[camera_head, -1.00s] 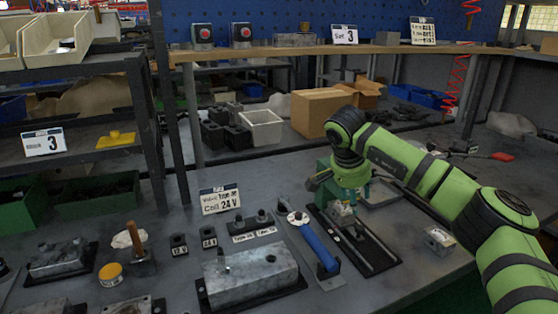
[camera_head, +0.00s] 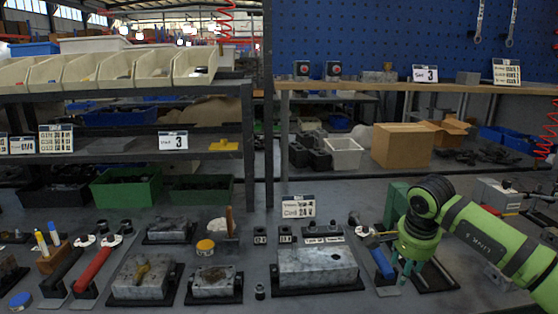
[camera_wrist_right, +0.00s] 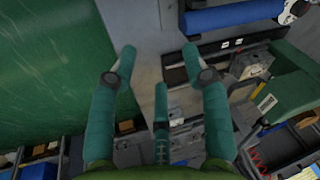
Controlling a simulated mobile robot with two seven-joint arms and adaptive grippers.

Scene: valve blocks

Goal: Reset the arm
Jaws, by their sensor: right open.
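My right arm, bright green, comes in from the right in the head view. Its right gripper (camera_head: 408,268) points down, with teal fingers over the bench just right of the blue-handled tool (camera_head: 381,262). In the right wrist view the gripper (camera_wrist_right: 160,62) has its fingers spread apart, with nothing held between them. The blue handle also shows in the right wrist view (camera_wrist_right: 235,15). A black rail fixture (camera_head: 437,277) lies partly hidden behind the gripper. My left gripper is not in view.
A large grey valve block (camera_head: 318,266) sits on a black plate left of the gripper. A red-handled tool (camera_head: 95,266), smaller blocks and a yellow-lidded tin (camera_head: 205,246) lie further left. A cardboard box (camera_head: 402,145) and a white bin (camera_head: 344,153) stand behind. A shelf rack (camera_head: 248,140) rises at back left.

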